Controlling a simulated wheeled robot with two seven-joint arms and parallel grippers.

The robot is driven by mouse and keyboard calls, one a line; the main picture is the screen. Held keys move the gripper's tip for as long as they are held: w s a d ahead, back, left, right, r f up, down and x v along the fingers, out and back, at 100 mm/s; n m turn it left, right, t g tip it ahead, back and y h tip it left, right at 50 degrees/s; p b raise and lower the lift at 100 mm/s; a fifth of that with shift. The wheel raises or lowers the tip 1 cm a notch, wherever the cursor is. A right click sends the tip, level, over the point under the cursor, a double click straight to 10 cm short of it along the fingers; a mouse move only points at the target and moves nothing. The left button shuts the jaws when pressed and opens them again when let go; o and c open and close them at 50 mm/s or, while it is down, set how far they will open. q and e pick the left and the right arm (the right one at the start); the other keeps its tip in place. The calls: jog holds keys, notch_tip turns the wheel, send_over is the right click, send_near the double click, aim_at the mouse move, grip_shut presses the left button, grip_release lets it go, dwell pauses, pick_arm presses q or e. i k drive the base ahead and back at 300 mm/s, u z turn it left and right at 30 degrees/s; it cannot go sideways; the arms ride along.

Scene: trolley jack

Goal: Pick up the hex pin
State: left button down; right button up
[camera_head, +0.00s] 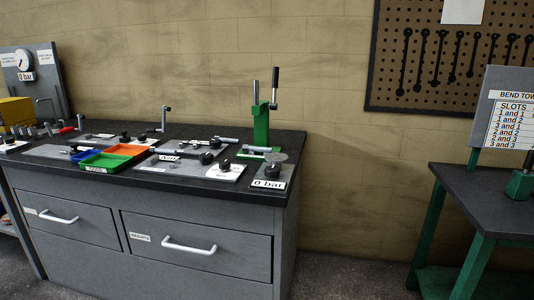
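I cannot make out a hex pin with certainty in the head view. Several small metal parts stand at the left end of the dark bench top (225,180), too small to tell apart. An open tray with blue, green (106,162) and orange compartments sits near the bench's front edge; its contents are too small to tell. Grey plates with knobs and rods (180,157) lie around it. Neither of my grippers is in view.
A green upright jack device (261,125) stands at the back right of the bench, behind a "0 bar" gauge block (270,174). A yellow box (16,112) is at the far left. A green-legged table (480,195) stands right, with open floor (345,275) between.

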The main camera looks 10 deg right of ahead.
aim_at(246, 149)
jog(key=z, duration=0.55)
jog(key=i, duration=1.6)
jog(key=u, duration=0.7)
